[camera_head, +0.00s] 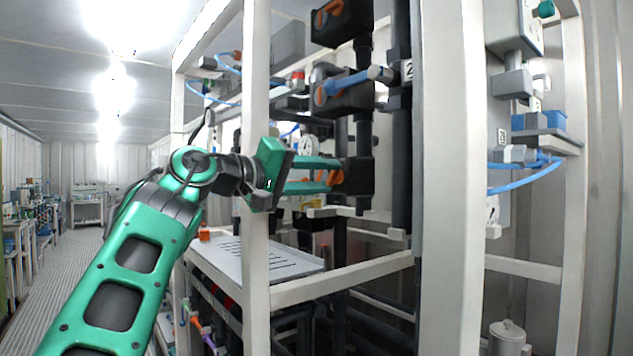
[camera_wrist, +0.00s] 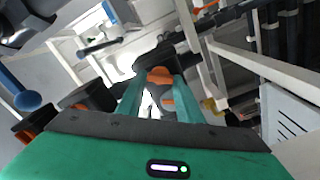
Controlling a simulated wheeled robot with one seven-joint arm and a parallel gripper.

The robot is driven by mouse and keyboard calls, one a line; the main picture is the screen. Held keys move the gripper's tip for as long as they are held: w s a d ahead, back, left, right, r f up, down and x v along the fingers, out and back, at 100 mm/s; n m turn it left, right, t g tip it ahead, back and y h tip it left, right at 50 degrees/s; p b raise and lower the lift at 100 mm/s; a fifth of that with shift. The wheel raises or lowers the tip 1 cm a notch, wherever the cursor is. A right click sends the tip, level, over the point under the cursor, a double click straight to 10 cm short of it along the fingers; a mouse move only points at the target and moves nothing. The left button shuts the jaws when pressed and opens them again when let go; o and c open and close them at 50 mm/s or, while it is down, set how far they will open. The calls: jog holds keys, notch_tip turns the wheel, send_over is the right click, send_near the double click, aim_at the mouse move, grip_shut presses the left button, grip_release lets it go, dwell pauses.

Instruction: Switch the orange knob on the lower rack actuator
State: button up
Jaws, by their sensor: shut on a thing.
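The lower rack actuator (camera_head: 358,177) is a black box on the dark vertical piping, behind the white rack frame. Its orange knob (camera_head: 337,177) faces my gripper (camera_head: 332,174). In the wrist view the orange knob (camera_wrist: 160,75) sits between the far ends of my two green fingers (camera_wrist: 158,92). My gripper is shut on the knob, with one finger on each side of it. The fingers partly cover the knob, so its exact turn is hard to tell.
A white upright post (camera_head: 256,120) stands close to my wrist. Above are a middle actuator (camera_head: 350,97) with a blue handle and an upper actuator (camera_head: 350,22). A slotted light tray (camera_head: 262,262) lies below my gripper. The aisle (camera_head: 75,270) at left is clear.

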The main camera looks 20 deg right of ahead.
jog(key=n, duration=0.4)
jog(key=shift+w+n, duration=0.1)
jog(key=shift+n, duration=0.3)
jog(key=shift+f, duration=0.1)
jog(key=o, duration=1.1)
jog(key=shift+w, duration=0.1)
jog(key=shift+a, duration=0.15)
jog(key=v, duration=1)
jog(key=shift+a, duration=0.25)
